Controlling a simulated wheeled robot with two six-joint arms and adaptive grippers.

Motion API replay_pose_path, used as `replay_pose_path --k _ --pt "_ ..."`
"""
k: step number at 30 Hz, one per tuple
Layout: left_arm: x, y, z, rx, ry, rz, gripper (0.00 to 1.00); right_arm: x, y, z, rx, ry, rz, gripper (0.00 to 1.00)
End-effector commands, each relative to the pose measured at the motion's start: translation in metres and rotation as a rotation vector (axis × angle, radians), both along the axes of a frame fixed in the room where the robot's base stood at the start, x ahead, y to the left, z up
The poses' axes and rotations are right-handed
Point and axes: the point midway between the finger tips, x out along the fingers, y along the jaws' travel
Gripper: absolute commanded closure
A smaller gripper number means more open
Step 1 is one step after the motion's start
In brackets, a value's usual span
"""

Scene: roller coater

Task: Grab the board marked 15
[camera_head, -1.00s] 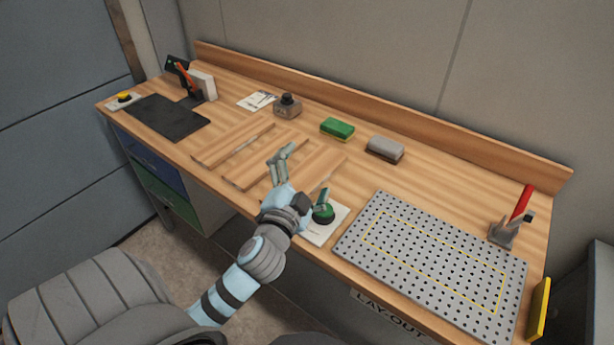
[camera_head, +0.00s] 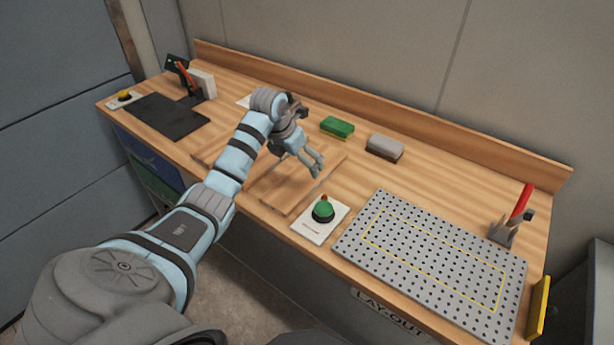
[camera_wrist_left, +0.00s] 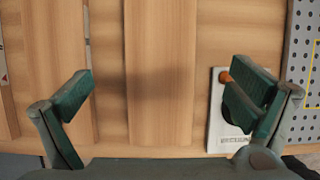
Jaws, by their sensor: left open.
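Several flat wooden boards lie on the wooden bench, close to its own colour; one board (camera_head: 282,193) shows below my left gripper (camera_head: 315,170). No number 15 is readable on any of them. In the left wrist view, a pale board (camera_wrist_left: 160,60) runs up the picture between the spread fingers of my left gripper (camera_wrist_left: 165,95), with a shadow across it. Another board (camera_wrist_left: 45,60) lies to its left. My left gripper is open and empty, above the boards and pointing down. My forearm hides part of the boards in the head view. My right gripper is out of view.
A white plate with a green button (camera_head: 322,211) sits right of the boards, under the right finger in the wrist view (camera_wrist_left: 226,130). A perforated grey plate (camera_head: 435,262) lies farther right. A green block (camera_head: 337,127) and grey block (camera_head: 384,147) stand behind.

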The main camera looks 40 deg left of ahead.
Motion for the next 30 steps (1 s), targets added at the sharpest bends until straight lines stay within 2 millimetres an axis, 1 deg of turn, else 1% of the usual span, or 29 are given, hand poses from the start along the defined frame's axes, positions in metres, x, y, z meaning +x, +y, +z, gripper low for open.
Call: replay_pose_path --k 1,5,9,12,18,19,27,30 --pt "0.003 -0.001 -0.008 -0.003 0.001 0.001 0.00 0.000 0.000 -0.001 0.000 0.000 0.000 0.60" --pt "0.010 -0.001 -0.023 -0.003 -0.001 0.000 0.00 0.000 0.000 -0.001 0.000 0.000 0.000 0.60" --pt "0.021 -0.001 -0.048 -0.003 0.000 -0.001 0.00 0.000 0.000 -0.001 0.000 0.000 0.000 0.60" --pt "0.027 0.000 -0.062 -0.003 -0.002 -0.001 0.00 0.000 0.000 -0.004 0.000 0.000 0.000 0.60" --pt "0.028 0.000 -0.064 0.000 -0.003 -0.001 0.00 0.000 0.000 -0.004 0.000 0.000 0.000 0.60" --pt "0.028 0.000 -0.064 0.000 -0.003 -0.001 0.02 0.000 0.000 -0.004 0.000 0.000 0.000 0.60" --pt "0.028 0.000 -0.064 0.000 -0.003 -0.001 0.45 0.000 0.000 -0.004 0.000 -0.001 0.000 0.60" --pt "0.029 0.000 -0.063 0.000 -0.005 -0.001 0.59 0.000 0.000 -0.004 0.000 -0.001 0.000 0.60"
